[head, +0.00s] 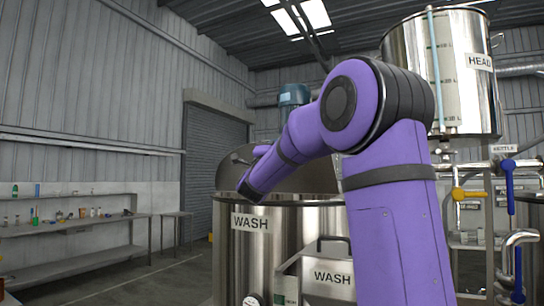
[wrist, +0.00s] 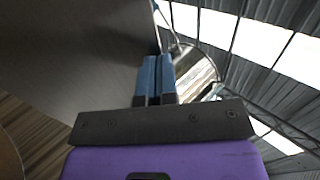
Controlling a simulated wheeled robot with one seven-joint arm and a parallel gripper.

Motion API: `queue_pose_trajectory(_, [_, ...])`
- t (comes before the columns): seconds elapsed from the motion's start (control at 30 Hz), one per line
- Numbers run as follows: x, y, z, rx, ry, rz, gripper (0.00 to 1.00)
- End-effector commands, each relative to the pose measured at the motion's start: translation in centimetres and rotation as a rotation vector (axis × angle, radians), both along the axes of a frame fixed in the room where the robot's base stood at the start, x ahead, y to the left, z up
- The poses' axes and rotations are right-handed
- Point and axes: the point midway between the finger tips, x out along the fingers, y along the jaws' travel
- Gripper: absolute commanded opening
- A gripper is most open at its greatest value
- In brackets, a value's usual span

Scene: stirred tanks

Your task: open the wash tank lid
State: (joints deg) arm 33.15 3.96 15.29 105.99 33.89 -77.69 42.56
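The wash tank (head: 230,262) is a steel drum with a WASH label, left of my arm in the head view. A dark, round-topped panel (head: 231,172) stands above its rim and looks like the lid, tilted up; my arm covers part of it and its hinge is hidden. My gripper (wrist: 158,60) shows two blue fingers close together in the wrist view, with nothing visible held. In the head view my arm reaches down-left in front of the panel, with its end near the tank's front rim. A broad dark surface (wrist: 75,45), probably the lid, fills the wrist view's upper left.
A second WASH label (head: 332,278) sits on a box before the tank, beside a bar handle. A tall head tank (head: 464,85) and pipes with yellow (head: 468,194) and blue (head: 508,185) valve handles stand at right. A shelf bench (head: 75,229) is far left, with open floor between.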

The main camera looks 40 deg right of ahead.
Motion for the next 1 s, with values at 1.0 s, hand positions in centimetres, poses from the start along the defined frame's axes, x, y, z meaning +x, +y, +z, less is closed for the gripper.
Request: queue_pose_trajectory(1.0, [4.3,-10.5,7.6,0.288,0.119,-0.002,0.0])
